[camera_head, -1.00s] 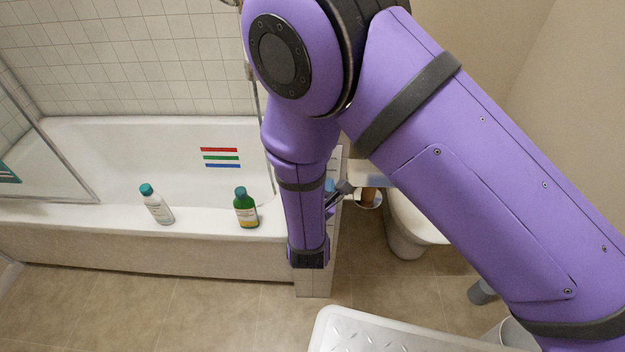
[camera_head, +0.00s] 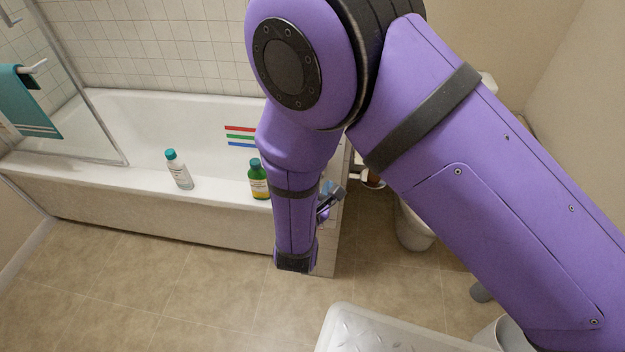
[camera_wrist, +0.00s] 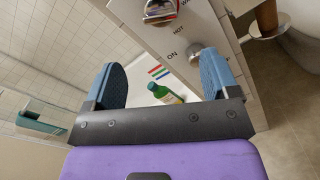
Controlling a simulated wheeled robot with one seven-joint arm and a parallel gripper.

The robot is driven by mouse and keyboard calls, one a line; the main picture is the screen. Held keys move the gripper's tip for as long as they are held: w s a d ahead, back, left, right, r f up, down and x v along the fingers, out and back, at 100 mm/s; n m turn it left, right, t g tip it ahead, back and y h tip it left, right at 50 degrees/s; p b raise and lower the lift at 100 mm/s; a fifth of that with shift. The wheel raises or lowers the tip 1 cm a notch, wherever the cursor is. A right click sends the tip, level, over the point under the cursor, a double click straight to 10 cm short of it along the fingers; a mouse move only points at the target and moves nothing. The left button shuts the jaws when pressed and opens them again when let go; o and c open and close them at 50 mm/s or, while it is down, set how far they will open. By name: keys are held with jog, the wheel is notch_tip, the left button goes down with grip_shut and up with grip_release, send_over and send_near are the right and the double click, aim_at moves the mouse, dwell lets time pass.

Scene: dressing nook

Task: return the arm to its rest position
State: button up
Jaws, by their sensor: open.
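My gripper (camera_wrist: 163,82) shows in the wrist view with its two blue fingers wide apart and nothing between them. In the head view my purple arm fills the right and centre and bends down, with my gripper (camera_head: 330,200) partly hidden behind the forearm. Beyond the fingers in the wrist view is a green bottle with a yellow label (camera_wrist: 166,94), apart from them. The same green bottle (camera_head: 259,182) stands upright on the bathtub rim in the head view, just left of my forearm.
A white bottle with a teal cap (camera_head: 180,172) stands on the bathtub (camera_head: 110,168) rim. A tap panel with knobs (camera_wrist: 185,30) is close to my right finger. A teal towel (camera_head: 32,105) hangs at left. A toilet (camera_head: 414,228) is behind my arm. The floor at front left is clear.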

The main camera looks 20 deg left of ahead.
jog(key=w+d+r+m+g+h, duration=0.1)
jog(key=w+d+r+m+h, duration=0.35)
jog(key=d+r, duration=0.3)
jog(key=w+d+r+m+g+h, duration=0.1)
jog(key=w+d+r+m+h, duration=0.3)
jog(key=w+d+r+h, duration=0.25)
jog(key=s+d+r+m+g+h, duration=0.15)
jog(key=d+r+m+g, duration=0.3)
jog(key=d, duration=0.45)
jog(key=s+d+r+m+g+h, duration=0.1)
jog(key=d+r+m+g+h, duration=0.2)
jog(key=d+r, duration=0.45)
jog(key=s+d+r+m+g+y, duration=0.3)
jog(key=s+d+m, duration=0.2)
jog(key=d, duration=0.3)
jog(key=s+d+r+m+g+y, duration=0.2)
jog(key=s+d+m+g, duration=0.15)
jog(key=s+d, duration=0.35)
jog(key=s+d+r+m+t+y, duration=0.1)
jog(key=s+r+m+t+y, duration=0.1)
jog(key=s+r+m+y, duration=0.1)
jog(key=s+d+r+m+t+y, duration=0.1)
jog(key=s+m+y, duration=0.3)
jog(key=s, duration=0.4)
jog(key=shift+d+r+m+t, duration=0.35)
jog(key=shift+d+r+t, duration=0.05)
jog(key=shift+r, duration=0.5)
